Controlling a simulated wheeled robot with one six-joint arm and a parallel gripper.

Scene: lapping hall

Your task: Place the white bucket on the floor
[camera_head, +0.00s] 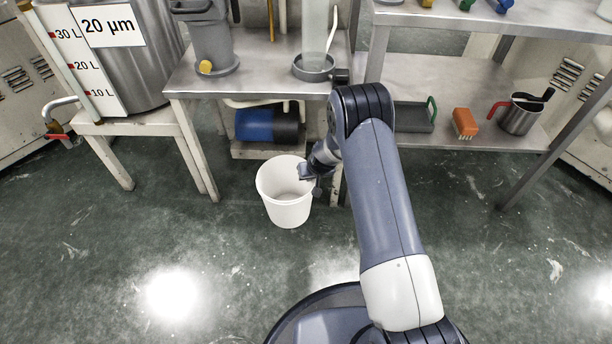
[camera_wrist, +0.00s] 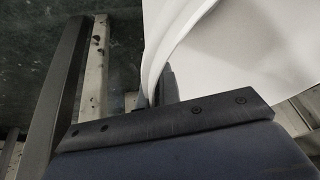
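The white bucket (camera_head: 284,208) is upright and empty, in front of the middle bench in the head view. My gripper (camera_head: 308,172) is at the right side of its rim and appears shut on the bucket wall. In the wrist view the bucket (camera_wrist: 240,55) fills the upper right, and its rim runs down behind a dark finger plate (camera_wrist: 165,122). The exact grip is partly hidden there. The green floor (camera_head: 130,260) spreads around and below the bucket. I see no clear contact shadow under the bucket, so I cannot tell for sure whether it touches the floor.
The middle bench (camera_head: 240,85) stands behind the bucket, with a blue and black cylinder (camera_head: 268,125) on its low shelf. A stand with a large steel tank (camera_head: 135,60) is at the left. A shelf unit (camera_head: 470,75) is at the right. The floor at front left is clear.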

